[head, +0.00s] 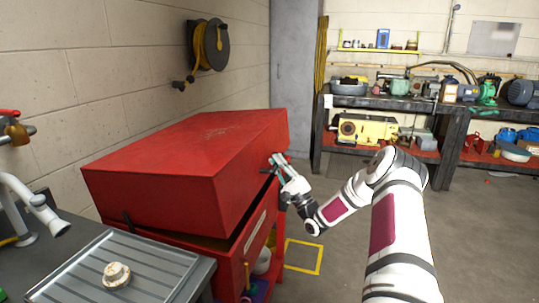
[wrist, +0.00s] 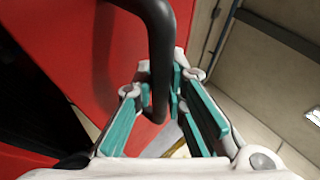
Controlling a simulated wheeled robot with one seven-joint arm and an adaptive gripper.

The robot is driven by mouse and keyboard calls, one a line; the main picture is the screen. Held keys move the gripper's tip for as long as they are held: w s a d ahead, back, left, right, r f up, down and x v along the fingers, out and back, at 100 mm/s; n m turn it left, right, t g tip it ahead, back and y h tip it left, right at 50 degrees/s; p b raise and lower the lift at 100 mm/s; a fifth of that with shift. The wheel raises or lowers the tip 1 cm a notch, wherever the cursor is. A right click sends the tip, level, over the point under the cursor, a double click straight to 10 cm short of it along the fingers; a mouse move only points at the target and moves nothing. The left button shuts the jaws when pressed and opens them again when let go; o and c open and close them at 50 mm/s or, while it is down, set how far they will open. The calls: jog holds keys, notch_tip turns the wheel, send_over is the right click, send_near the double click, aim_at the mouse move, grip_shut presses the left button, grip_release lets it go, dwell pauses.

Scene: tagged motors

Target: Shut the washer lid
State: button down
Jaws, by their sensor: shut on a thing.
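The red washer (head: 232,262) stands left of centre in the head view. Its large red lid (head: 190,160) is tilted partly open, with a dark wedge-shaped gap between it and the body. My gripper (head: 278,162) is at the lid's right side, near its upper part. In the wrist view, a dark curved handle (wrist: 160,45) on the red lid (wrist: 75,45) comes down between the teal finger pads of my gripper (wrist: 165,100). My gripper is shut on this handle. The washer's inside is hidden.
A grey bench with a ribbed tray (head: 75,285) and a small pale part (head: 116,274) stands at the near left. A hose reel (head: 210,45) hangs on the wall. Workbenches (head: 400,104) with motors stand at the back right. The floor (head: 480,240) on the right is clear.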

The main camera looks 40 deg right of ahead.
notch_tip(320, 180, down, 7)
jog(key=s+d+b, duration=0.1)
jog(key=b, duration=0.2)
jog(key=shift+f+h, duration=0.2)
jog(key=shift+h, duration=0.1)
jog(key=shift+s, duration=0.1)
jog(key=c, duration=1.6)
grip_release()
jog(key=shift+f, duration=0.15)
jog(key=shift+r, duration=0.2)
jog(key=v, duration=1.2)
